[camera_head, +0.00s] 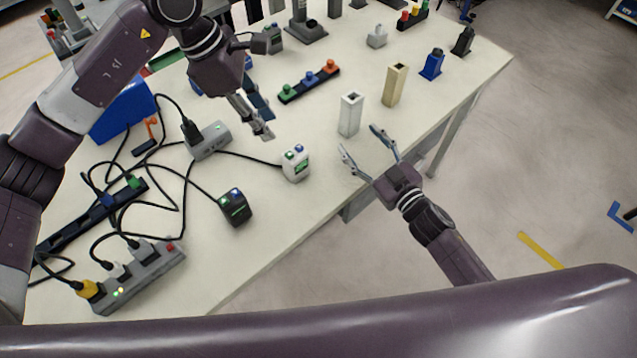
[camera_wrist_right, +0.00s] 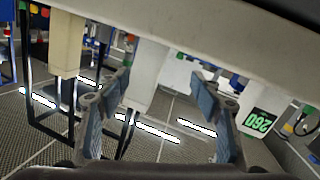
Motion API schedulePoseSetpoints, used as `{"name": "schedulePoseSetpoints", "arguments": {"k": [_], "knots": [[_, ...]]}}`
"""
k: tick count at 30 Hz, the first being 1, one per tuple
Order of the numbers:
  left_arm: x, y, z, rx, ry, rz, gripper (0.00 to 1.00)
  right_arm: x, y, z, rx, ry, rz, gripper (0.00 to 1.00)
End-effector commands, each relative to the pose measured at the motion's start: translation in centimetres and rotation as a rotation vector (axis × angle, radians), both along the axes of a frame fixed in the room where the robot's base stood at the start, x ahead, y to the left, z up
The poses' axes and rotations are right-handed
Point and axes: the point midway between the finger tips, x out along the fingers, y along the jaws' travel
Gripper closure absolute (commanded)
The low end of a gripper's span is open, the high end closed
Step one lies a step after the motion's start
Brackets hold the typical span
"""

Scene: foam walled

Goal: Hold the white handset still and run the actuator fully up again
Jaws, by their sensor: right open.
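The white handset (camera_head: 296,163), with a green and a blue button on top and a green display, stands on the table near its front edge. In the right wrist view the handset (camera_wrist_right: 262,120) is upside down at the right, and its display seems to read 260. My left gripper (camera_head: 267,125) is above the table behind the handset, apart from it, and looks open and empty. My right gripper (camera_head: 360,140) is open and empty at the table's front edge, right of the handset. I cannot tell which thing is the actuator.
A white post (camera_head: 350,113) stands just beyond my right gripper, a beige post (camera_head: 396,83) behind it. A dark handset (camera_head: 235,206), a grey box (camera_head: 209,140), a power strip (camera_head: 140,276) and loose cables fill the left. A three-button bar (camera_head: 309,81) lies farther back.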

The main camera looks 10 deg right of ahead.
Motion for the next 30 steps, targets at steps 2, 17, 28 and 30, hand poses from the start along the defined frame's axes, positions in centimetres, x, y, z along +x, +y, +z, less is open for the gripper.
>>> {"name": "schedulePoseSetpoints", "arguments": {"k": [2,17,28,30], "knots": [[0.0,0.0,0.0,0.000,0.000,0.000,0.71,-2.9,3.7,0.2,0.100,0.010,0.067,0.41],[0.0,0.0,0.0,0.000,0.000,0.000,0.71,-9.5,12.2,-0.4,0.284,0.073,0.221,0.41],[0.0,0.0,0.0,0.000,0.000,0.000,0.71,-5.1,15.3,-0.5,0.282,0.072,0.220,0.41],[0.0,0.0,0.0,0.000,0.000,0.000,0.71,-4.5,15.7,-0.5,0.282,0.072,0.220,0.41]]}}
